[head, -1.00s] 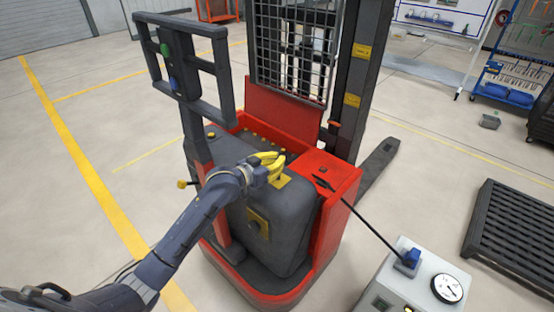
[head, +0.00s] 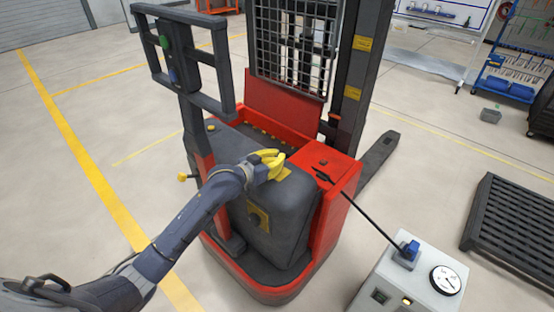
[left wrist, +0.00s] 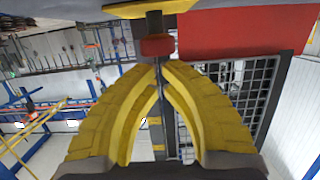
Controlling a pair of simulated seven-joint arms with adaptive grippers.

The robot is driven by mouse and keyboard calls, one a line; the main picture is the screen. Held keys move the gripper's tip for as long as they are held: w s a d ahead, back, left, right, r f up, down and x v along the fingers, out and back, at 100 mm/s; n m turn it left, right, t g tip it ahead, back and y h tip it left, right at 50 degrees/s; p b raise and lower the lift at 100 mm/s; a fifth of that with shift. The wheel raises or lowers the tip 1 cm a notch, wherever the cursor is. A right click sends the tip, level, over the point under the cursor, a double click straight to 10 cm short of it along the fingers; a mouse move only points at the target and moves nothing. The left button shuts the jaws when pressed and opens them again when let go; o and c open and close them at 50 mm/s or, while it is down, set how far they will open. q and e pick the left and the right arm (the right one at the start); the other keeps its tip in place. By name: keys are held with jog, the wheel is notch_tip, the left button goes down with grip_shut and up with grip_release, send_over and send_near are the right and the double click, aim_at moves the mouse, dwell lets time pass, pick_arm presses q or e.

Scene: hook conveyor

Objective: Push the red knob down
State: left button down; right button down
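The red knob (left wrist: 157,45) sits on a dark stem near the top of the left wrist view. It is just beyond my left fingertips in that picture; I cannot tell whether they touch it. My left gripper (left wrist: 161,66) has its yellow fingers curved together, tips nearly meeting, with nothing between them. In the head view my left gripper (head: 274,162) is above the grey cover (head: 275,215) of the red pallet stacker and points right toward its red top. I cannot make out the knob clearly in the head view. My right gripper is out of view.
The stacker's mast (head: 358,65) and mesh guard (head: 293,50) rise behind my gripper. A dark handle frame (head: 222,65) stands to the left. A cable runs from the stacker to a grey box with a gauge (head: 446,281). A black pallet (head: 515,225) lies at right.

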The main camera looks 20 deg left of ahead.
pick_arm(q)
notch_tip(320, 180, up, 4)
jog(key=v, duration=1)
jog(key=shift+f, duration=0.25)
